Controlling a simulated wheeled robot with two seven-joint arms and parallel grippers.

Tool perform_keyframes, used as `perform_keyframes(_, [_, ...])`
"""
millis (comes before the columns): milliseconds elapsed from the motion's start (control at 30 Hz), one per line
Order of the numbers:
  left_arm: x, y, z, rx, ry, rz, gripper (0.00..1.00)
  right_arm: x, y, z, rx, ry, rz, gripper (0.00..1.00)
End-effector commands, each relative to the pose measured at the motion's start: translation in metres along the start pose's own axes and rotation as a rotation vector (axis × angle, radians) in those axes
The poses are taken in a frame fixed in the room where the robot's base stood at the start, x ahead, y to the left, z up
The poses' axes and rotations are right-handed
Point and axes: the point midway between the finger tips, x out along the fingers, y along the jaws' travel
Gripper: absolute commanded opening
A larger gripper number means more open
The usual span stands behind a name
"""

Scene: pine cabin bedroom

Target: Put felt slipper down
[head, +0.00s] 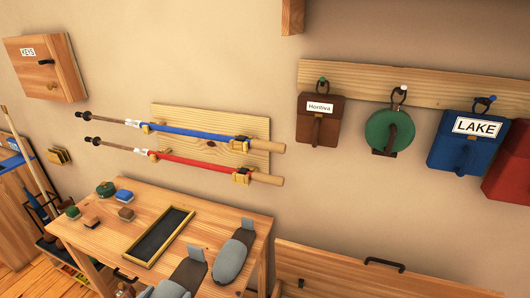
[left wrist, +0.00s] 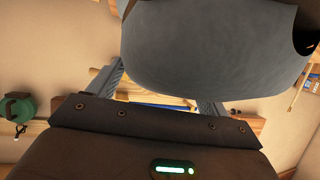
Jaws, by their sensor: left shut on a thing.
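In the left wrist view my left gripper (left wrist: 160,84) is shut on a grey felt slipper (left wrist: 205,50), which fills the upper middle close to the camera and hides the fingertips. My right gripper is not in view.
A dark tray (head: 160,236) with a pale frame lies mid-table. Several small blocks and tins (head: 123,196) are at its left. A pole rack (head: 258,128) and hanging bags (head: 319,118) are on the wall. A wooden chest (head: 340,275) stands right of the table.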

Motion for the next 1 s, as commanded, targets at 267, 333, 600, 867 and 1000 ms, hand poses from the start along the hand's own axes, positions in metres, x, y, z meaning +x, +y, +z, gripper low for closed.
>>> perform_keyframes(267, [0.026,0.007,-0.033,0.001,0.004,0.010,0.53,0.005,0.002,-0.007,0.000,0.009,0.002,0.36])
perform_keyframes(333, [0.031,0.007,-0.042,-0.002,0.004,0.006,0.53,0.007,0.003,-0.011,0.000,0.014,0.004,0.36])
perform_keyframes(600, [0.053,0.004,-0.102,-0.015,0.007,-0.018,0.53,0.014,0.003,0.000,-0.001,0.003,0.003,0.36])
perform_keyframes(867, [0.059,0.001,-0.187,-0.035,0.007,-0.068,0.53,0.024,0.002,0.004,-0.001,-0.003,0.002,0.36])
perform_keyframes(1000, [0.054,-0.001,-0.217,-0.044,0.005,-0.092,0.53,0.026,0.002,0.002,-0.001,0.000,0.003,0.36])
